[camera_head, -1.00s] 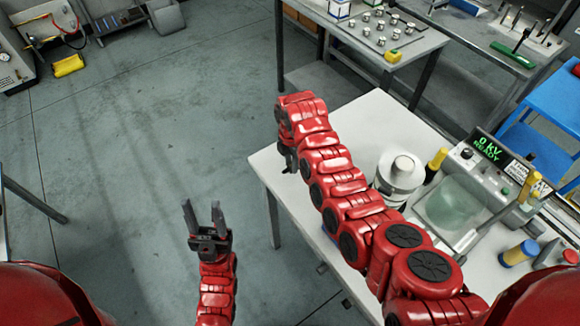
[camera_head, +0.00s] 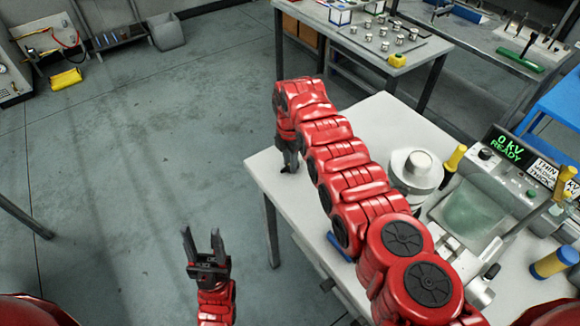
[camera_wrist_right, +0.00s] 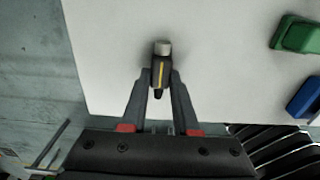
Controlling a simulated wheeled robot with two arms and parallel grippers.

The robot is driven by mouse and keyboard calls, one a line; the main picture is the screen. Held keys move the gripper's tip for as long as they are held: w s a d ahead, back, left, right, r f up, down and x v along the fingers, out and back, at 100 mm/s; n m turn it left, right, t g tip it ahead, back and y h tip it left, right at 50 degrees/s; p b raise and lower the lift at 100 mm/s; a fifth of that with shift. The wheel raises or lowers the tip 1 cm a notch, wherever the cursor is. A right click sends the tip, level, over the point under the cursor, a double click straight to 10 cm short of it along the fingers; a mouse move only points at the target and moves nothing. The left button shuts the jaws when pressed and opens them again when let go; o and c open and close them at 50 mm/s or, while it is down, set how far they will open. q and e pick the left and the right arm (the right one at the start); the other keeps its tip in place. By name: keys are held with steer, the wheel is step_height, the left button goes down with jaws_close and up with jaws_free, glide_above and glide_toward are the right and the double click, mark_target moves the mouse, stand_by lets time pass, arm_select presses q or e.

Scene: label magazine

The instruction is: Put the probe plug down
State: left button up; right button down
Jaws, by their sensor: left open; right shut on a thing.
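The probe plug (camera_wrist_right: 160,66) is a small dark piece with a yellow stripe and a grey metal end. It shows in the right wrist view between the fingertips of my right gripper (camera_wrist_right: 159,82), which is shut on it. In the head view my right gripper (camera_head: 289,166) points down at the left part of the white table (camera_head: 262,172); the plug is hardly visible there. I cannot tell whether the plug touches the tabletop. My left gripper (camera_head: 205,254) is open and empty over the floor, left of the table.
A green object (camera_wrist_right: 298,35) and a blue object (camera_wrist_right: 304,98) lie right of the plug in the wrist view. A tester with a "0 KV READY" display (camera_head: 508,148) and a white-topped cylinder (camera_head: 416,170) stand on the table's right. The table's left corner is clear.

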steer(key=shift+r, duration=0.1)
steer(key=shift+f, duration=0.2)
steer(key=c, duration=0.7)
jaws_free()
steer(key=shift+o, duration=0.2)
steer(key=shift+r, duration=0.1)
steer(key=shift+r, duration=0.25)
step_height(320, 180, up, 12)
steer(key=b, duration=0.3)
steer(key=shift+f, duration=0.15)
